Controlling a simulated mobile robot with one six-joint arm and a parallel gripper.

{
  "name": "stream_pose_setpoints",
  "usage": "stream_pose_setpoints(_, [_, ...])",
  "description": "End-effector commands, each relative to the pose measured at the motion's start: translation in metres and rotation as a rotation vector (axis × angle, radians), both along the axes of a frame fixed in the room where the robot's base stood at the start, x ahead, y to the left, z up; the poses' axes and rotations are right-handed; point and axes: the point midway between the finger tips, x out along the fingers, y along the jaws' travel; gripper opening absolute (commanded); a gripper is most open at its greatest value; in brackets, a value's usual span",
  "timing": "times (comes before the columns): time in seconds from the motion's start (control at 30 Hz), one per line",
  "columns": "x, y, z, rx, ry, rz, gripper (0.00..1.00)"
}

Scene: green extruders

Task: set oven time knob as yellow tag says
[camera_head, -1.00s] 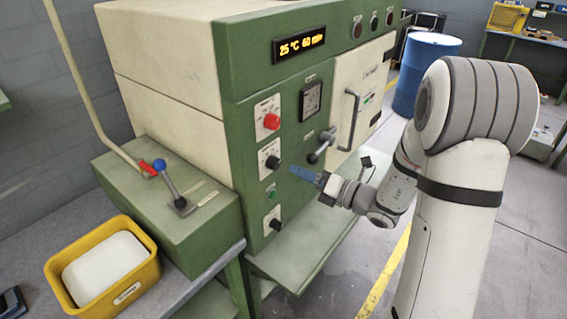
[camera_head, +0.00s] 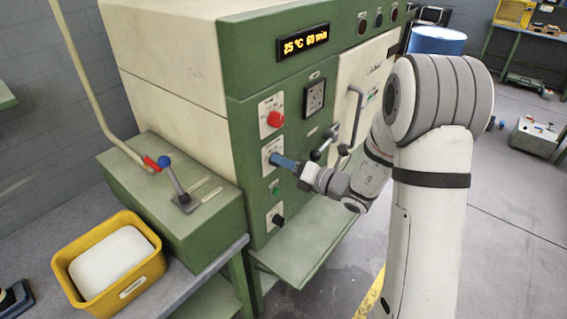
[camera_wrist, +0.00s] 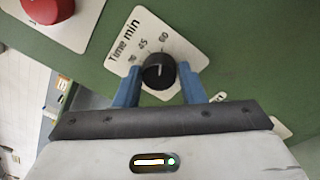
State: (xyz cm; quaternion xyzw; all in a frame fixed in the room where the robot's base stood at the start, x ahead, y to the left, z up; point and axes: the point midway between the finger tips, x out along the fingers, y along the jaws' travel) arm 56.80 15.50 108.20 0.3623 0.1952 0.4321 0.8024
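The black oven time knob (camera_wrist: 158,72) sits on a white plate (camera_wrist: 180,45) marked "Time min", with 30, 45 and 60 legible. Its white pointer line points up, between 45 and 60 as far as I can tell. My gripper (camera_wrist: 160,85) has its two blue fingers on either side of the knob, with small gaps visible. In the head view my gripper (camera_head: 281,162) reaches the panel at the time knob and hides it. The oven display (camera_head: 303,41) reads 25 °C 60 min. No yellow tag can be made out.
A red knob (camera_head: 275,119) is above the time knob, and a green button (camera_head: 274,187) and another black knob (camera_head: 277,218) are below. A yellow bin (camera_head: 115,295) stands at lower left.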

Motion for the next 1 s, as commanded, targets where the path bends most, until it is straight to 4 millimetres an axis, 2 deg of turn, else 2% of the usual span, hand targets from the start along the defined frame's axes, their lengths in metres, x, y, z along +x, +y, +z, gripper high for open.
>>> stream_pose_setpoints(0.03, [-0.0001,0.0001,0.0000,0.000,0.000,0.000,0.32])
stream_pose_setpoints(0.3, [-0.0003,0.0004,-0.0001,-0.001,0.000,0.001,0.11])
stream_pose_setpoints(0.67, [-0.0006,0.0008,-0.0023,-0.039,-0.051,0.002,0.10])
stream_pose_setpoints(1.0, [-0.0010,0.0014,-0.0047,-0.196,-0.253,0.002,0.10])
